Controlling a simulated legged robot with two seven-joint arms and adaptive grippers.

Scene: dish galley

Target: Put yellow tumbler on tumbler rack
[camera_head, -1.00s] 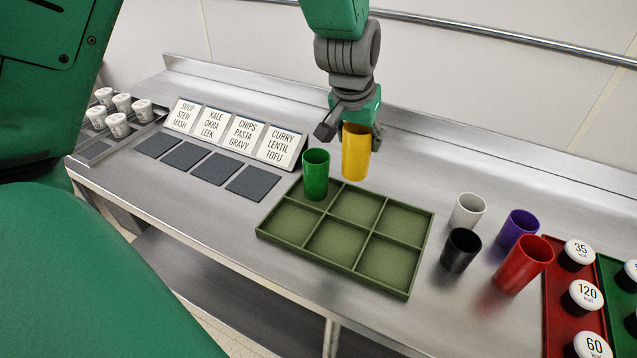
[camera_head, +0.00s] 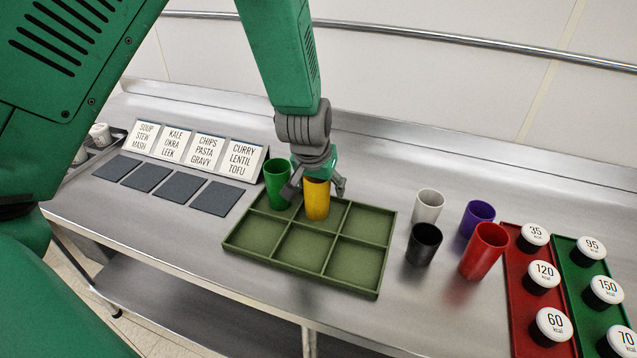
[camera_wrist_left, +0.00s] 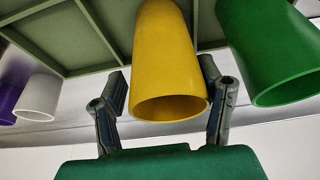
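The yellow tumbler (camera_head: 317,201) stands upright in the back middle compartment of the green tumbler rack (camera_head: 303,247). My left gripper (camera_head: 316,190) is over it from behind, with one finger on each side. In the left wrist view the yellow tumbler (camera_wrist_left: 165,65) sits between the fingers (camera_wrist_left: 165,108), and a gap shows beside the left-hand finger, so the gripper looks open around it. The right-hand finger is very close to the tumbler; contact there is unclear. My right gripper is out of view.
A green tumbler (camera_head: 277,184) stands in the back left compartment, close to my left gripper's finger. White (camera_head: 428,206), black (camera_head: 424,244), purple (camera_head: 477,218) and red (camera_head: 484,250) tumblers stand right of the rack. The rack's other compartments are empty.

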